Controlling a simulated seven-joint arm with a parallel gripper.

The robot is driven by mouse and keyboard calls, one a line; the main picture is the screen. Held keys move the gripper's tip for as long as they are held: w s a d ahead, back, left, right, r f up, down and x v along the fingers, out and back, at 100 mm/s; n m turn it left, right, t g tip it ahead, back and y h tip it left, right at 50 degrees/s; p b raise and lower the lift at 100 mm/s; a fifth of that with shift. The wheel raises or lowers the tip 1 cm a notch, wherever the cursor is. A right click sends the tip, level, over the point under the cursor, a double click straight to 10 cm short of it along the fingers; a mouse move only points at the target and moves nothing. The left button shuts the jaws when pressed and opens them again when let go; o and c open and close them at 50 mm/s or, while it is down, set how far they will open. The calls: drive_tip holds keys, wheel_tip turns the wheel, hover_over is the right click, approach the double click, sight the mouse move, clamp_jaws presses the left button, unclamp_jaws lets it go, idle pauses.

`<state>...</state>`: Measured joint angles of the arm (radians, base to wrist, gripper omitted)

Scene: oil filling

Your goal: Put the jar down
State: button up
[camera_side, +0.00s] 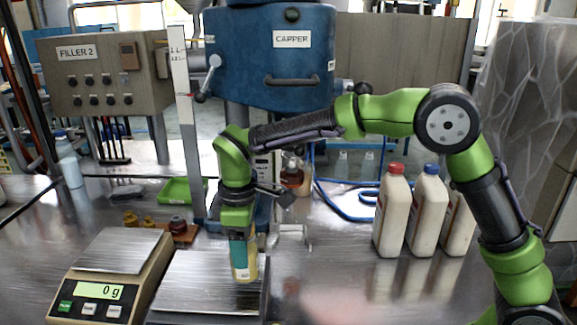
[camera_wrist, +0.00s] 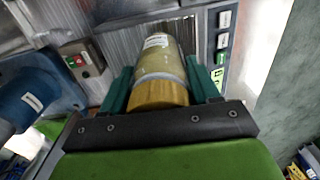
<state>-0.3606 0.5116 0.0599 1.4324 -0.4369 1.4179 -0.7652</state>
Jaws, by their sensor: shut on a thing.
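My gripper (camera_side: 238,246) is shut on a jar (camera_side: 246,268) with a yellowish body, low over the right part of a flat metal plate (camera_side: 195,285). I cannot tell whether the jar's base touches the plate. In the wrist view, the jar (camera_wrist: 165,55) lies between the teal fingers of my gripper (camera_wrist: 162,88), with its yellow-brown end and a pale band nearest me and a white label further along. The fingers hide part of the jar in the side view.
A scale (camera_side: 108,275) reading 0 g stands left of the plate. A green tray (camera_side: 183,191) and small amber pieces (camera_side: 140,220) lie behind. Several white bottles (camera_side: 393,212) stand to the right. The blue capper (camera_side: 270,57) is at the back. The metal table is clear at right front.

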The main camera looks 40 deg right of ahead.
drive_tip(key=shift+w+a+f, duration=0.3)
drive_tip(key=shift+w+f, duration=0.45)
drive_tip(key=shift+f, duration=0.2)
drive_tip(key=shift+w+a+f, duration=0.3)
drive_tip(key=shift+w+f, duration=0.45)
drive_tip(key=shift+f, duration=0.2)
drive_tip(key=shift+f, duration=0.15)
drive_tip(key=o, duration=1.1)
drive_tip(key=shift+o, duration=0.2)
